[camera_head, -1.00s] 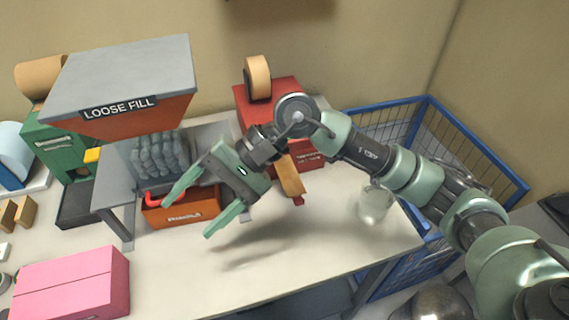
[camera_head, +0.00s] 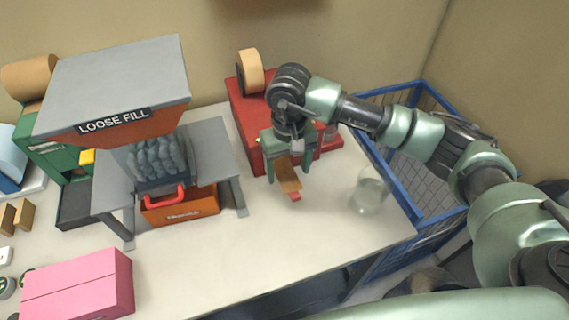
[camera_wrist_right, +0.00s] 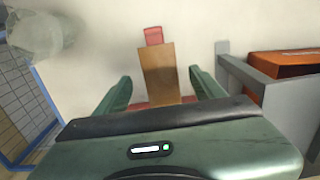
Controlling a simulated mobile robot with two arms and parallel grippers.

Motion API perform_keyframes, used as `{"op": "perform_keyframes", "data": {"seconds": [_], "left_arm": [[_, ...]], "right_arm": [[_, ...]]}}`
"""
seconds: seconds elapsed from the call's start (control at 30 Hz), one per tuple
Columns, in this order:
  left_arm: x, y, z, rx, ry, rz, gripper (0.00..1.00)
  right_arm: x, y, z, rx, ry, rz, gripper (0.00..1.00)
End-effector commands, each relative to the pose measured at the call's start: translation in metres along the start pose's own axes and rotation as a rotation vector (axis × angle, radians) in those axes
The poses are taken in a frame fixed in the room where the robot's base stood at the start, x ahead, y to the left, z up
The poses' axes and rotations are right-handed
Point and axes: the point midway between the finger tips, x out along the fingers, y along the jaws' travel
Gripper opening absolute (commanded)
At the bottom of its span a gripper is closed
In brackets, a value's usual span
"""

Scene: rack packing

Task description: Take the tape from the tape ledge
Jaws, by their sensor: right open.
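A brown strip of tape (camera_head: 287,177) sticks out from the front of the red tape dispenser (camera_head: 248,125), over a small red ledge piece (camera_head: 295,197). My right gripper (camera_head: 288,174) points down at the strip, its two fingers apart on either side of it. In the right wrist view the strip (camera_wrist_right: 159,72) lies between the open fingers (camera_wrist_right: 160,78), with a gap on each side. The red ledge end (camera_wrist_right: 154,36) shows beyond the strip. The gripper holds nothing. It hides part of the dispenser front. My left gripper is out of view.
A loose-fill hopper (camera_head: 112,85) stands left, with an orange bin (camera_head: 182,207) below. A pink box (camera_head: 75,285) sits front left. A clear glass-like container (camera_head: 368,192) stands right, near a blue wire cage (camera_head: 440,195). The front middle of the table is clear.

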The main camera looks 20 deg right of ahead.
Motion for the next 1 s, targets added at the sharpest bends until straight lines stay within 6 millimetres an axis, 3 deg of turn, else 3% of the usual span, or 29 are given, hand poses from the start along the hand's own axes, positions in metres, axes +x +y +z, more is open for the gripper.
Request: {"op": "perform_keyframes", "data": {"seconds": [0.3, 0.53, 1.0], "left_arm": [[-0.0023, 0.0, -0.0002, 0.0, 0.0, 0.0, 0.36], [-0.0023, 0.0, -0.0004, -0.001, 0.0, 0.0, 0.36], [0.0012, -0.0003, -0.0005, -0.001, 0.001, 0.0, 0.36]], "right_arm": [[0.0083, -0.0005, 0.0, 0.0, 0.001, -0.001, 0.69], [0.008, -0.0007, 0.0001, 0.0, 0.001, -0.002, 0.06], [0.001, -0.0008, -0.0007, -0.001, 0.003, -0.002, 0.05]]}}
